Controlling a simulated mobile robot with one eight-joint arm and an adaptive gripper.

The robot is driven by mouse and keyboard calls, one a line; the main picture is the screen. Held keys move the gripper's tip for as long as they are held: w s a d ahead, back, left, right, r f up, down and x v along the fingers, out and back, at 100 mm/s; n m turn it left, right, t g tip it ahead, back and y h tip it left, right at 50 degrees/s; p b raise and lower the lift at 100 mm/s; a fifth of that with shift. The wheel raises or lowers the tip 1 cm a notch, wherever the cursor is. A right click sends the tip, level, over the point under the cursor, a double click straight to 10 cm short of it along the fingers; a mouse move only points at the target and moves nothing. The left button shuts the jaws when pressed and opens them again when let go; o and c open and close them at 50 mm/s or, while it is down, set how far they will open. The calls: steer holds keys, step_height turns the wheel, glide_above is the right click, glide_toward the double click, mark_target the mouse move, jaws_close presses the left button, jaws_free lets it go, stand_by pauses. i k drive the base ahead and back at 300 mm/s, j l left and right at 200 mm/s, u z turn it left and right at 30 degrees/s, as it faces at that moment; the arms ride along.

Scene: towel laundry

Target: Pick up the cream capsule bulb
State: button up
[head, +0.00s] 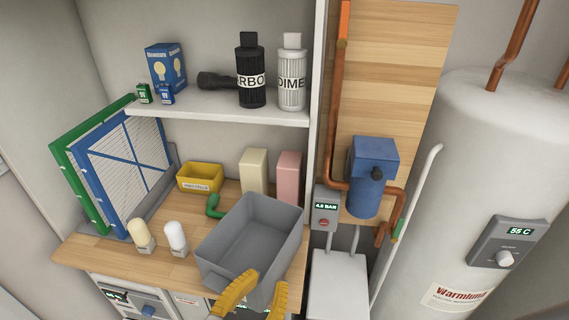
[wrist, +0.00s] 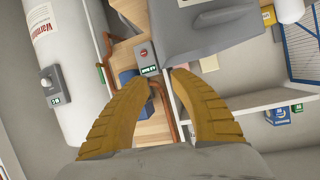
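The cream capsule bulb (head: 139,233) stands upright in a small base on the wooden counter, at the left in the head view. A white capsule bulb (head: 175,237) stands just to its right. My gripper (head: 268,279) has two yellow fingers, spread apart with nothing between them. It is over the front edge of the grey bin, well to the right of both bulbs. In the wrist view the gripper (wrist: 160,76) also shows open and empty. I cannot make out the cream bulb there; a white rounded shape at the top right may be the white bulb.
Behind are a yellow box (head: 200,177), a green-handled item (head: 214,207) and two upright blocks. Framed filters (head: 125,165) lean at the left. A shelf (head: 220,107) with bottles hangs above.

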mark_target(138, 229)
steer(key=u, duration=1.75)
steer(key=i+j+z, duration=0.25)
steer(key=j, duration=0.45)
steer(key=i+j+z, duration=0.1)
steer(key=j+z, duration=0.15)
steer(key=j, duration=0.5)
steer(key=j+z, duration=0.25)
steer(key=j, duration=0.5)
steer(key=i, duration=0.1)
